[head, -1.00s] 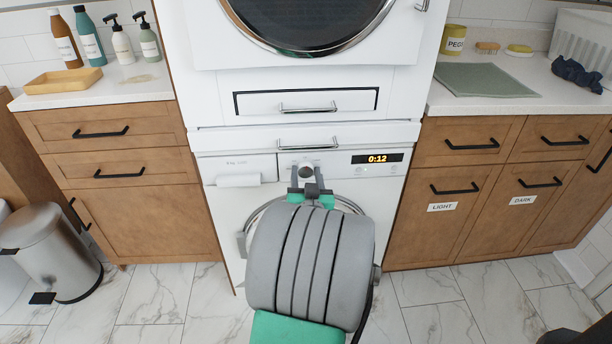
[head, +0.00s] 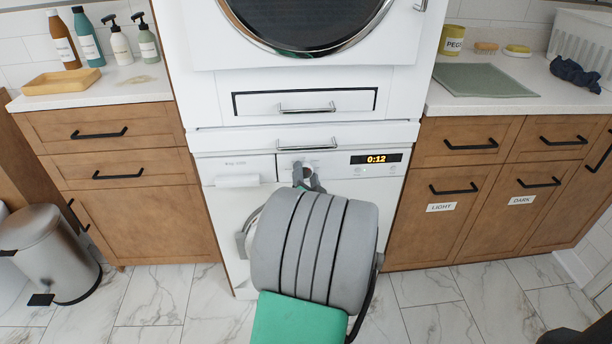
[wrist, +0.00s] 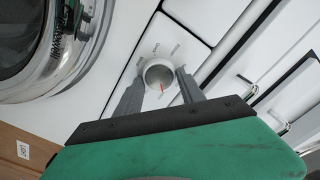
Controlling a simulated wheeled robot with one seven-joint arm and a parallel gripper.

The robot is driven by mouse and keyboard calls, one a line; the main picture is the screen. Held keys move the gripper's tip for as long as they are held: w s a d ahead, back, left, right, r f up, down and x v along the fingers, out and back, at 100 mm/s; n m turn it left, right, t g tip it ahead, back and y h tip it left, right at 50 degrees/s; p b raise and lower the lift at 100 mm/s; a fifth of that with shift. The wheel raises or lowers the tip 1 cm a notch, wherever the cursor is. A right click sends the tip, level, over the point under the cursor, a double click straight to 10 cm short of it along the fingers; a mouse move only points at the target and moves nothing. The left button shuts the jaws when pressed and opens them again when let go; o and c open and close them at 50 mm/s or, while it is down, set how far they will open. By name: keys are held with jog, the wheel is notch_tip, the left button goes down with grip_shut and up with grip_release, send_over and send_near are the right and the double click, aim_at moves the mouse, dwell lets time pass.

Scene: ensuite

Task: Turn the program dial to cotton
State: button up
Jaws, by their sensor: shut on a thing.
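The program dial (wrist: 158,74) is a round pale knob on the white washer's (head: 222,200) front panel. A small red mark shows at its lower edge in the wrist view, and the tiny labels around it are too small to read. My gripper (wrist: 160,76) is shut on the dial, with one grey finger on each side of it. In the head view my gripper (head: 306,176) is at the panel, rolled at an angle, and the dial is mostly hidden behind the fingers.
A lit display (head: 376,159) reading 0:12 is right of the dial. A drawer handle (head: 307,144) runs just above. The round washer door (wrist: 50,45) is close beside my gripper in the wrist view. Wooden cabinets (head: 125,210) flank the machine.

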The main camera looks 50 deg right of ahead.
dwell(0.4)
jog(key=o, duration=1.3)
jog(key=shift+b+v, duration=0.6)
jog(key=shift+v, duration=3.3)
